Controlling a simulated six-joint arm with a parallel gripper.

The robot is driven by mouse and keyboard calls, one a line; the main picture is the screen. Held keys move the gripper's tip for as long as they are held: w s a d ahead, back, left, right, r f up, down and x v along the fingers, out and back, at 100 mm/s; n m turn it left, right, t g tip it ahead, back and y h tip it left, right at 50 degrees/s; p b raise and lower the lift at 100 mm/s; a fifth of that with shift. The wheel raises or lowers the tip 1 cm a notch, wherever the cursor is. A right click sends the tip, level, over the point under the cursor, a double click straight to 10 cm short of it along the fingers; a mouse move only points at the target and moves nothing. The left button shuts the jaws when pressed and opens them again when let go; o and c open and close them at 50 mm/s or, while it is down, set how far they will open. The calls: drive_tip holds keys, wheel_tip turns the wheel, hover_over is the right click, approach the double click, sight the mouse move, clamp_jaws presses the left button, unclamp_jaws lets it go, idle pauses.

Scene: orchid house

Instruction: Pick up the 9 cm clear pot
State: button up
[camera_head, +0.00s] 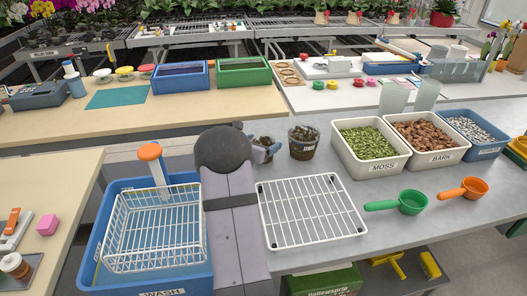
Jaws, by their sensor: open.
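A clear pot (303,142) with dark brown contents and a label stands upright on the grey bench, just left of the moss bin. Its size cannot be read. Two pale translucent containers (394,97) stand behind the moss and bark bins; whether they are pots too is unclear. My gripper (268,149) is open, small in view just left of the clear pot and partly hidden by my arm's dark rounded joint. Something dark brown shows between or behind its bluish fingers; I cannot tell what it is. A gap shows between the gripper and the clear pot.
A white wire rack (312,208) lies in front of the pot. Bins of moss (353,173), bark (433,160) and white grit (488,150) stand to the right. Green (412,202) and orange (474,187) scoops lie before them. A blue wash tub (90,262) with a wire basket is at left.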

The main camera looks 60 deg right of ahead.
sight(268, 140)
drive_tip(key=shift+d, duration=0.1)
drive_tip(key=shift+p+x, duration=0.7)
drive_tip(key=shift+x, duration=1.7)
drive_tip(key=c, duration=0.8)
